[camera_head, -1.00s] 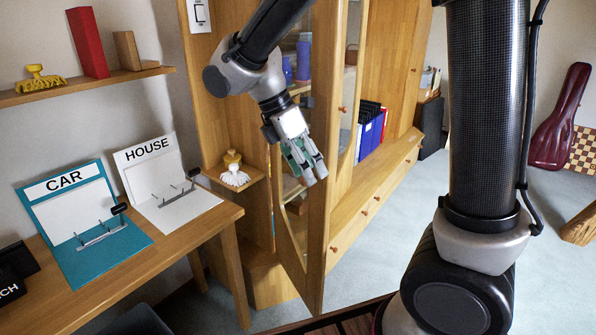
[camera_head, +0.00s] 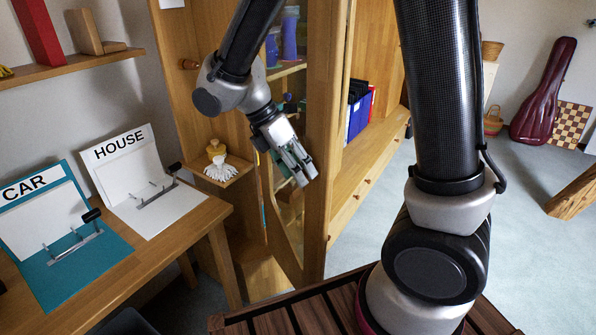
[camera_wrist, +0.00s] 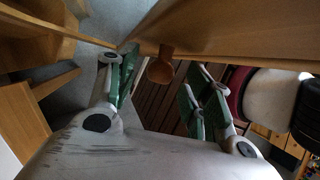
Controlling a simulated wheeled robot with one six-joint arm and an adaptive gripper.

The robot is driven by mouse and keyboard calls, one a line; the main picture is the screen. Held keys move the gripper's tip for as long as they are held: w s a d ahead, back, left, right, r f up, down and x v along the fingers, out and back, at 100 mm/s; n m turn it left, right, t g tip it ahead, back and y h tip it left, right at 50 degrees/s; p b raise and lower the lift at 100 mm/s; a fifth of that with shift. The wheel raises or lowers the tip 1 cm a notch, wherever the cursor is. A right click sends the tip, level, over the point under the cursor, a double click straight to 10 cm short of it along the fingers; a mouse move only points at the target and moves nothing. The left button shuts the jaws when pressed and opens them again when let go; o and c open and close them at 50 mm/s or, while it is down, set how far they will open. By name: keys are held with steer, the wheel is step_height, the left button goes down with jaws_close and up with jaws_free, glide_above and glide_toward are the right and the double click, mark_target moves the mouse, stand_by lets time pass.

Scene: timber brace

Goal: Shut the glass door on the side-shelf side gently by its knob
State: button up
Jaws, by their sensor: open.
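The glass door (camera_head: 322,120) stands open from the wooden cabinet, its wooden frame edge toward me. Its lower glass pane shows left of that edge. My gripper (camera_head: 299,170) is at the left of the door frame, pointing down and right. In the wrist view the round wooden knob (camera_wrist: 160,68) sticks out from the door's wood (camera_wrist: 235,30). My open gripper (camera_wrist: 162,88) has one green-padded finger on each side of the knob, with gaps on both sides. The knob is hidden in the head view. The small side shelf (camera_head: 236,178) is left of the door.
A yellow-and-white brush (camera_head: 219,163) sits on the side shelf. A desk (camera_head: 190,222) with CAR and HOUSE boards is at the left. Blue binders (camera_head: 358,112) stand in the cabinet's open part.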

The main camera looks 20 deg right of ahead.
steer(key=shift+s+d+f, duration=0.1)
steer(key=shift+d+f, duration=0.1)
steer(key=shift+f, duration=0.25)
jaws_close()
steer(key=shift+d, duration=0.1)
